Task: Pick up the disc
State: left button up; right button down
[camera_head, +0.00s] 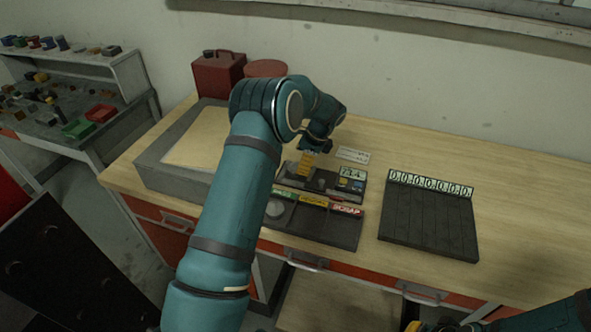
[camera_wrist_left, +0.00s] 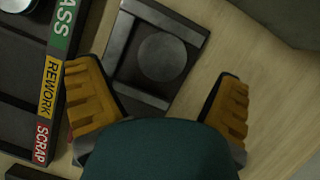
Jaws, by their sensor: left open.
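My left gripper (camera_head: 304,165) is open and points down over the dark measuring station (camera_head: 345,197) on the bench. In the left wrist view its two yellow fingers (camera_wrist_left: 157,88) are spread wide with nothing between them. Just beyond them is a dark square plate (camera_wrist_left: 124,55) with a round grey face (camera_wrist_left: 162,58); I cannot tell whether this is a disc or a recess. A lighter metal disc (camera_head: 275,208) lies in the PASS section of the sorting tray (camera_head: 330,231); its edge also shows in the left wrist view (camera_wrist_left: 17,4). My right gripper (camera_head: 415,326) barely shows at the bottom edge.
The sorting tray has PASS, REWORK and SCRAP labels. A black slotted rack (camera_head: 428,222) with a row of number cards stands to the right. A grey-rimmed tray (camera_head: 165,184) is at the left. A red can (camera_head: 217,75) stands behind. The bench's right side is clear.

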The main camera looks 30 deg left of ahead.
aim_at(295, 170)
pick_arm(q)
jog(key=x, duration=0.3)
jog(key=shift+w, duration=0.1)
jog(key=c, duration=1.4)
jog(key=shift+c, duration=0.2)
